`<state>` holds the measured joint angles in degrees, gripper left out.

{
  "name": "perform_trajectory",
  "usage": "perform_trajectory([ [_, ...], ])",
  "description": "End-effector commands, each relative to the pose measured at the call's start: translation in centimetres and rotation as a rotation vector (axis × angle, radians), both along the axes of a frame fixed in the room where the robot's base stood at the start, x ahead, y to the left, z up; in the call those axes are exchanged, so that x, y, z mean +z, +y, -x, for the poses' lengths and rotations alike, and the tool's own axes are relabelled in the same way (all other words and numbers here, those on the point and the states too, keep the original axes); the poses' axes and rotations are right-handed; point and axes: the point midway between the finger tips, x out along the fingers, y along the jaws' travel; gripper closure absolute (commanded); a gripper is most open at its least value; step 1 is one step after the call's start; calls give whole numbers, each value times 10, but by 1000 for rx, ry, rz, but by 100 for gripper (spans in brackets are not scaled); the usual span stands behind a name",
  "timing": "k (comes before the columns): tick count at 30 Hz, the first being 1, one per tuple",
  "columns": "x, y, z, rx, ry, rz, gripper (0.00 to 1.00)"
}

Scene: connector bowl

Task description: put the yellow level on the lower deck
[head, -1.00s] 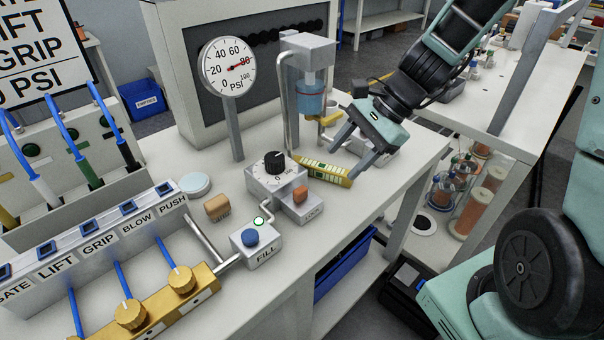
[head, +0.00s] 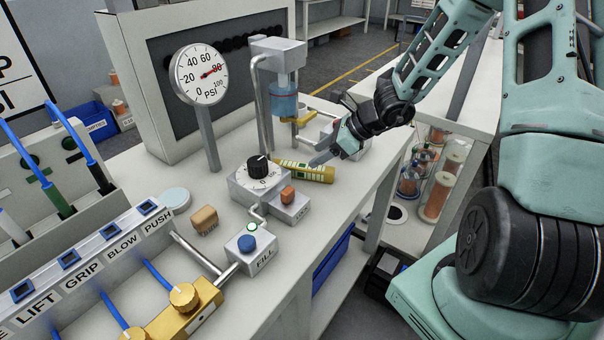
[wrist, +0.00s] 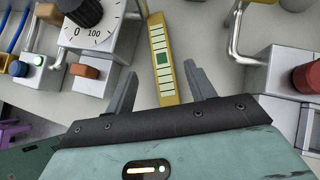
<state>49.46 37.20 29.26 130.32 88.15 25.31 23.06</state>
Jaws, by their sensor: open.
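The yellow level (head: 308,171), a flat bar with pale and green markings, lies on the bench top to the right of the dial block. In the wrist view the level (wrist: 166,75) runs lengthwise between the two fingers of my gripper (wrist: 160,68). The fingers are apart, one on each side of it, and not closed on it; their exact height above the bench is unclear. In the head view my gripper (head: 326,153) is at the level's right end, partly hidden by its own wrist. A lower shelf (head: 338,298) shows under the bench, perhaps the lower deck.
The dial block (head: 258,182) and orange-button block (head: 288,206) stand close left of the level. A metal stand with a blue cup (head: 284,100) rises behind it. A block with a red knob (wrist: 306,76) is on the right. A blue bin (head: 332,264) sits under the bench.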

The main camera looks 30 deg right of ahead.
Motion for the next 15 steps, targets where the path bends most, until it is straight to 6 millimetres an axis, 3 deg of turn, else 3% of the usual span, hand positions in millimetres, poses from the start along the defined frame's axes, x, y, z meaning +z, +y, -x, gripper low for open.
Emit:
perform_trajectory([
  [10,-25,15,-16,1,0,0,45],
  [15,-47,24,-26,2,2,-1,45],
])
